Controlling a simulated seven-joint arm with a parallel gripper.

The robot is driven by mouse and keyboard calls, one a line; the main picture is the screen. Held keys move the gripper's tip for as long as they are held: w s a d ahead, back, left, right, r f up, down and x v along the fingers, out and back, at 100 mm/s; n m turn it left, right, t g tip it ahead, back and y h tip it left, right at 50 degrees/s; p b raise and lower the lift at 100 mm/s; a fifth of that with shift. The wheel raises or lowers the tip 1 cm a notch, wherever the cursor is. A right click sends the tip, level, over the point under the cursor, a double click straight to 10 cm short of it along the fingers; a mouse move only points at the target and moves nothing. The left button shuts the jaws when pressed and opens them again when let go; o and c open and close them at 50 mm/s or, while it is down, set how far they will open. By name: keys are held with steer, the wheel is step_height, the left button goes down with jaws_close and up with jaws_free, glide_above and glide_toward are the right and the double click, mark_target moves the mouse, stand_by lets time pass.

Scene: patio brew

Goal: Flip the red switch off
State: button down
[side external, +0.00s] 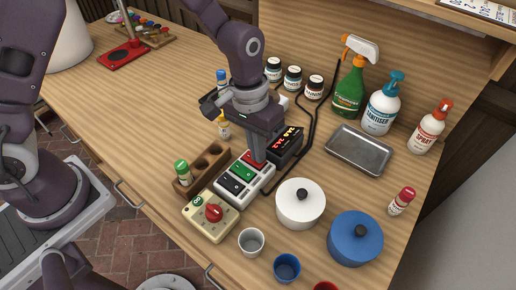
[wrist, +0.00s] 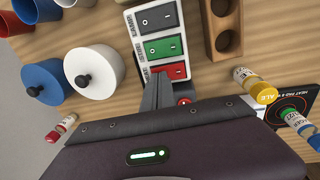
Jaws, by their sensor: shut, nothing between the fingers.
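A white switch box (side external: 264,185) stands on the wooden bench with black, green and red rocker switches in a row. The red switch (side external: 247,157) is at its far end, partly hidden by my gripper; it also shows in the wrist view (wrist: 174,71). My gripper (side external: 257,162) points down, shut and empty, with its fingertips at the red switch. In the wrist view the fingers cover the lower left of that switch. I cannot tell whether they touch it, or which way the rocker is tilted.
A black box with a red display (side external: 287,142) stands close behind the switch box. A white pot (side external: 300,210) is to the right, a wooden rack (side external: 203,167) to the left, and a cream box with a red knob (side external: 205,226) in front. Bottles stand at the back.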

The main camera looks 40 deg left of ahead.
steer(key=shift+f, duration=0.1)
steer(key=shift+d+f, duration=0.15)
steer(key=shift+f, duration=0.1)
stand_by(0.4)
steer(key=shift+a+r, duration=0.2)
steer(key=shift+a, duration=0.6)
step_height(320, 180, up, 14)
steer(key=d, duration=0.1)
steer(key=shift+d, duration=0.35)
